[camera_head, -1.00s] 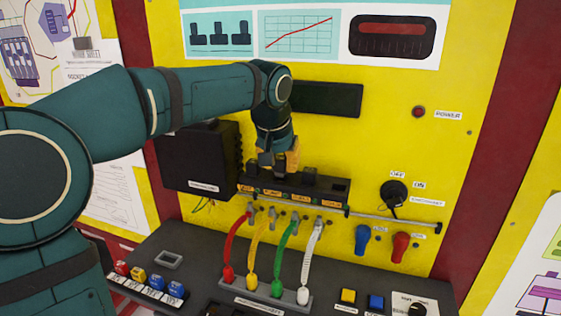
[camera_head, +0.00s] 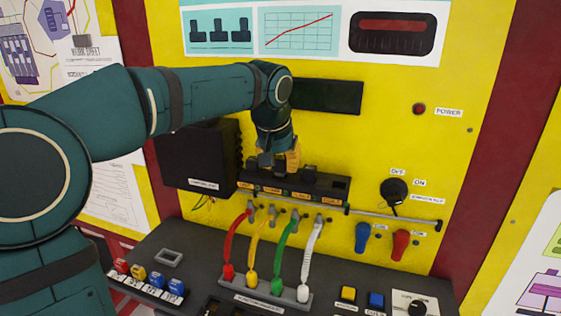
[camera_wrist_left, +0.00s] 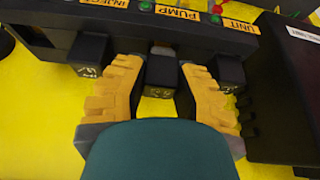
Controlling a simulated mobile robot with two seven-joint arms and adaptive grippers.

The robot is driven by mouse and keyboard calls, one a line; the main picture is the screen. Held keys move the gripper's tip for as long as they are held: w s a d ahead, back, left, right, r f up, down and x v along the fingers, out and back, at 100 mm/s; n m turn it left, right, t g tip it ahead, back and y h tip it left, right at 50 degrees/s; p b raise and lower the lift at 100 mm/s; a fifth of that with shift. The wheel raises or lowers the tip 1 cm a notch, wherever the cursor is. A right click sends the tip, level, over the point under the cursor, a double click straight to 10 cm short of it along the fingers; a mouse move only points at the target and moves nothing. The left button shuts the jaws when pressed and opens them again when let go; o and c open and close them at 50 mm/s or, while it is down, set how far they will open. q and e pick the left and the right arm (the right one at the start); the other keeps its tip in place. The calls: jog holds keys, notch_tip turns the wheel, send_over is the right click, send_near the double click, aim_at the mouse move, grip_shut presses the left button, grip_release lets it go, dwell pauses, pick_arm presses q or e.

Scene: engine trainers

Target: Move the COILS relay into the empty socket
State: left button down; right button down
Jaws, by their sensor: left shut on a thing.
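My left gripper (camera_head: 279,165) is at the black relay strip (camera_head: 343,198), pointing at it from above. In the left wrist view, its yellow fingers (camera_wrist_left: 160,88) are on both sides of a black relay (camera_wrist_left: 160,76) in front of the PUMP label, and it is shut on that relay. I cannot read the relay's own marking. Another black relay (camera_wrist_left: 88,52) is by the INJECT label, and one (camera_wrist_left: 228,70) is by the UNIT label. A dark opening that looks like an empty socket (camera_head: 340,185) is at the strip's right end. My right gripper is out of view.
A black box (camera_head: 197,160) is left of the strip. Red, yellow, green and white (camera_head: 309,250) cables hang below it. A metal rod (camera_head: 390,218), blue (camera_head: 362,237) and red (camera_head: 400,244) knobs and a black rotary switch (camera_head: 394,191) are to the right.

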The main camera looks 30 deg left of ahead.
aim_at(280, 158)
pick_arm(q)
jog(key=shift+f+b, duration=0.35)
jog(key=shift+f, duration=0.2)
jog(key=c, duration=1.1)
grip_release()
jog(key=shift+p+v, duration=1.9)
jog(key=shift+v, duration=0.85)
jog(key=shift+w+a, duration=0.1)
jog(key=shift+w, duration=0.1)
jog(key=shift+r+p, duration=1.6)
jog(key=shift+r, duration=0.1)
